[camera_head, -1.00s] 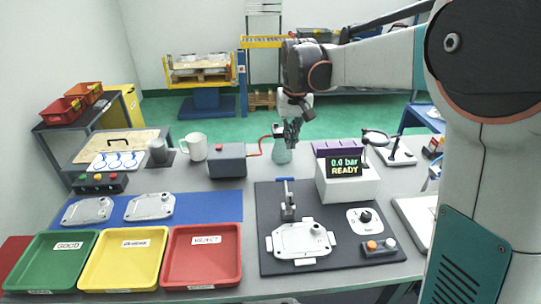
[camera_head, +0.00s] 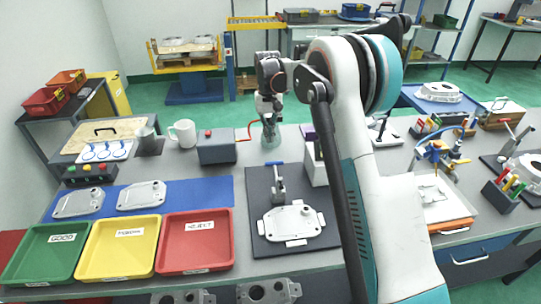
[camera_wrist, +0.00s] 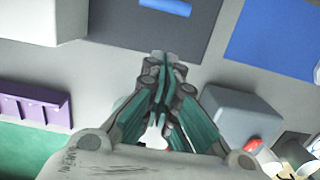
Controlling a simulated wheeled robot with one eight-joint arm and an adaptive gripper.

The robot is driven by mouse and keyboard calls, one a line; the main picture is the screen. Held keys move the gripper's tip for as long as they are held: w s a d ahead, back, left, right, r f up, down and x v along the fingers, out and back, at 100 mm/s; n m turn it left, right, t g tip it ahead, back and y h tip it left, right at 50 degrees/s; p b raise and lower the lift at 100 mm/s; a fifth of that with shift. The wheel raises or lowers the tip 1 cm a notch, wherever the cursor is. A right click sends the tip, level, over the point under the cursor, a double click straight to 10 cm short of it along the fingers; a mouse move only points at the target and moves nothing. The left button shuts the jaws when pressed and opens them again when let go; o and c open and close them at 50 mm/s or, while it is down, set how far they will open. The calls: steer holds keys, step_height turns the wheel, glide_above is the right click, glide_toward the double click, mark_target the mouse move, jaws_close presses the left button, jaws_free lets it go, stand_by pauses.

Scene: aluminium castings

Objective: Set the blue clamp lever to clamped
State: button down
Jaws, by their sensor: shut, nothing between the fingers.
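The blue clamp lever (camera_head: 275,164) is at the far end of the toggle clamp (camera_head: 279,188), on the dark fixture plate (camera_head: 258,234). Its handle points to the back of the table. A pale casting (camera_head: 290,221) lies on the plate in front of the clamp. My gripper (camera_head: 269,141) points down behind the plate, apart from the lever. Its fingers (camera_wrist: 164,62) are closed together and empty.
A grey box with a red button (camera_head: 217,147) stands left of my gripper. A white box (camera_head: 314,165) stands to the right, partly hidden by my arm. Green, yellow and red trays (camera_head: 200,270) line the front left. A white mug (camera_head: 183,133) stands behind.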

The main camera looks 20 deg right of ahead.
steer(key=f+b, duration=0.1)
steer(key=f, duration=0.2)
steer(key=f+b, duration=0.1)
steer(key=f, duration=0.2)
steer(key=s+f+b, duration=0.1)
steer(key=f, duration=0.3)
steer(key=shift+f, duration=0.1)
steer(key=shift+s+a+r+b, duration=0.15)
steer(key=shift+s+r+b, duration=0.2)
steer(key=shift+s+r, duration=1.15)
steer(key=shift+r, duration=0.05)
steer(key=shift+r, duration=0.1)
